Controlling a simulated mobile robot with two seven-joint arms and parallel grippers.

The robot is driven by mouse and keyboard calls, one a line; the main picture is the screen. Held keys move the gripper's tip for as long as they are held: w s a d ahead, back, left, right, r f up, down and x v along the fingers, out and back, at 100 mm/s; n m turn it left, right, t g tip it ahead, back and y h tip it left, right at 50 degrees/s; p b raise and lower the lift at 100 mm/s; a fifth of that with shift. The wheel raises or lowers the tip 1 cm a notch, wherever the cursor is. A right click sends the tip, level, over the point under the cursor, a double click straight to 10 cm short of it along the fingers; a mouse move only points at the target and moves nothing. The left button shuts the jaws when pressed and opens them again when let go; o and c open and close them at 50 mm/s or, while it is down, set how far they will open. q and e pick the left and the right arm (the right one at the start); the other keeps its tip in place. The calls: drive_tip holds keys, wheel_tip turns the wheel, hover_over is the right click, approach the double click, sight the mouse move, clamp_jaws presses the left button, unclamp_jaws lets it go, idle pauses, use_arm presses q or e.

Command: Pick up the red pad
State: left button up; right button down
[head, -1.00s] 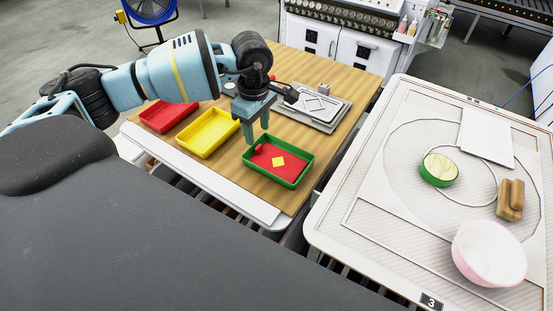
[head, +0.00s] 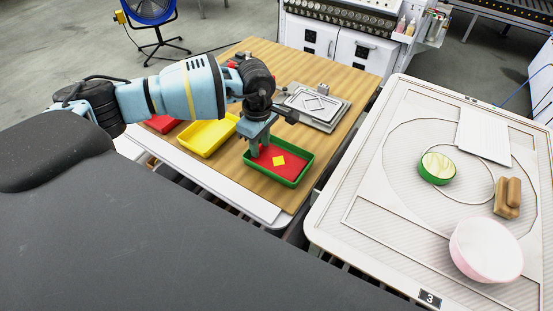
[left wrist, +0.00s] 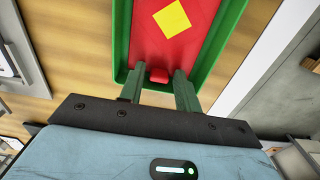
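The red pad (head: 272,163) lies in the green tray (head: 303,172) on the wooden table. It carries a yellow diamond (head: 278,160), which also shows in the left wrist view (left wrist: 172,19). In that view a small red tab (left wrist: 158,75) stands at the near end of the pad (left wrist: 182,48). My left gripper (head: 257,152) reaches down over the left end of the green tray. Its two fingers (left wrist: 159,88) are open, one on each side of the tab, with a gap visible at both sides. My right gripper is not in view.
A yellow tray (head: 209,137) and a red tray (head: 162,124) stand left of the green one. A grey metal fixture (head: 313,107) sits behind it. On the right, a white table (head: 400,240) holds a pink bowl (head: 487,249), a green round item (head: 437,168) and brown blocks (head: 507,198).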

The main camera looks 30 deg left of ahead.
use_arm(q)
clamp_jaws()
drive_tip(key=shift+r, duration=0.2)
drive_tip(key=shift+r, duration=0.6)
wheel_tip(320, 180, up, 2)
drive_tip(key=shift+s+r, duration=0.1)
drive_tip(key=s+d, duration=0.1)
drive_tip(key=s, duration=0.4)
drive_tip(key=s+d+r, duration=0.1)
drive_tip(key=s+d, duration=0.1)
drive_tip(key=s, duration=0.3)
drive_tip(key=s+d, duration=0.2)
drive_tip(key=s, duration=0.3)
drive_tip(key=shift+d+r, duration=0.1)
drive_tip(key=shift+r, duration=0.05)
